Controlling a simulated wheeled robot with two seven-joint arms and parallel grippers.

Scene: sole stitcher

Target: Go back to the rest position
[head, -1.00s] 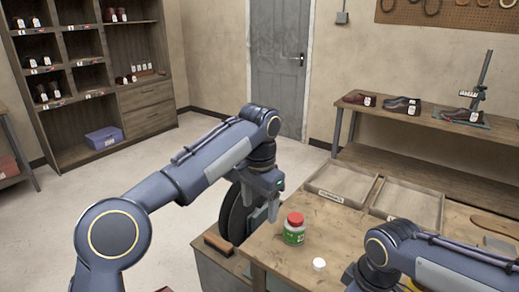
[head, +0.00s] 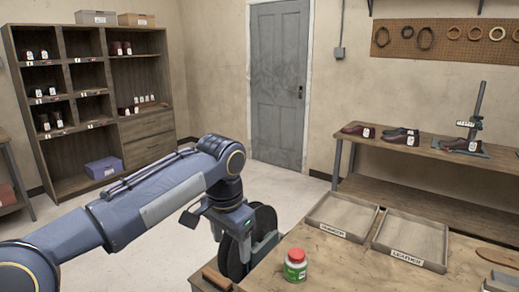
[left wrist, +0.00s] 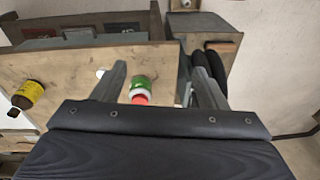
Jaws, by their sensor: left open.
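My left gripper (head: 205,222) hangs from the left arm, just left of the black wheels and left of the workbench. It is open and nothing shows between its fingers in the head view. In the left wrist view its two fingers (left wrist: 158,88) are spread, with a red-lidded jar (left wrist: 142,84) seen beyond them on the bench, apart from them. The jar also stands upright on the bench in the head view (head: 295,266). My right gripper does not show.
Black wheels (head: 236,245) stand at the bench's left end. Two wooden trays (head: 343,216) (head: 410,240) lie on the workbench (head: 350,268). A yellow-labelled bottle (left wrist: 30,94) shows in the left wrist view. A shelf (head: 95,105) stands at the back left; the floor before it is clear.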

